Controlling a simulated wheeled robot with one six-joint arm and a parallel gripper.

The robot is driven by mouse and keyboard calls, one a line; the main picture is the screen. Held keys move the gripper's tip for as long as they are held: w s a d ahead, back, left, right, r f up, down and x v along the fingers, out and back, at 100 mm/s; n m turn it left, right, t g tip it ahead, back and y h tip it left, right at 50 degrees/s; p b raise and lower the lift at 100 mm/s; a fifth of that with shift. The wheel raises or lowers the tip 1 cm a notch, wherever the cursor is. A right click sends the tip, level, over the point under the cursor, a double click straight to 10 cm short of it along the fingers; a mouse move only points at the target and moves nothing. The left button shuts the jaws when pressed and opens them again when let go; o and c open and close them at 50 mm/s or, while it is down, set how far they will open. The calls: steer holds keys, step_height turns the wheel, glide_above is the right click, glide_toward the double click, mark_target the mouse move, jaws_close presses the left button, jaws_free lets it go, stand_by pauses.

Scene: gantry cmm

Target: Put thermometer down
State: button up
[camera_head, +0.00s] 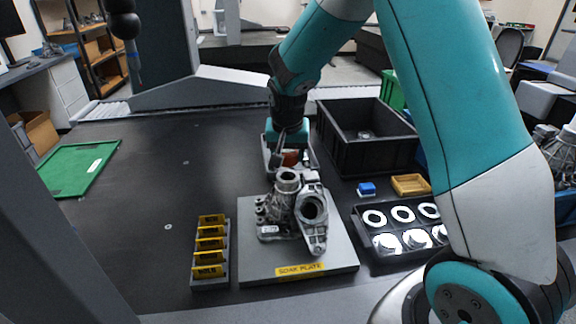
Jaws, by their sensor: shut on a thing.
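My gripper (291,156) is low over a small grey tray (266,158) behind the metal casting. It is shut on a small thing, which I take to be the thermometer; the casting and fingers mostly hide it. A small reddish-brown patch shows at the fingertips. I cannot tell whether the held thing touches the tray. The grey casting (283,205) stands on the soak plate (257,262), in front of my gripper.
A black bin (390,152) stands right of my gripper. A blue block (367,189), a yellow tray (411,185) and a black tray of white rings (379,254) lie at right. A yellow-tagged rack (210,283) stands at left. The dark table is clear toward the green mat (78,168).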

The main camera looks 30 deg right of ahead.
mark_target(288, 166)
steer(key=shift+f, duration=2)
steer(key=shift+f, duration=0.1)
steer(key=o, duration=1)
steer(key=shift+c, duration=0.2)
steer(key=v, duration=1.1)
steer(key=s+a+r+n+g+y, duration=0.1)
steer(key=s+a+n, duration=0.3)
steer(key=s, duration=0.5)
steer(key=s+a+r+n+y, duration=0.3)
steer(key=s+a+n, duration=0.2)
steer(key=s+a, duration=0.2)
steer(key=s+a+r+n+g+y, duration=0.1)
steer(key=s+a+n, duration=0.3)
steer(key=s, duration=0.7)
steer(key=shift+a+r+n+g+y+p, duration=0.3)
steer(key=shift+a+r+n+y, duration=0.15)
steer(key=shift+a+r, duration=0.5)
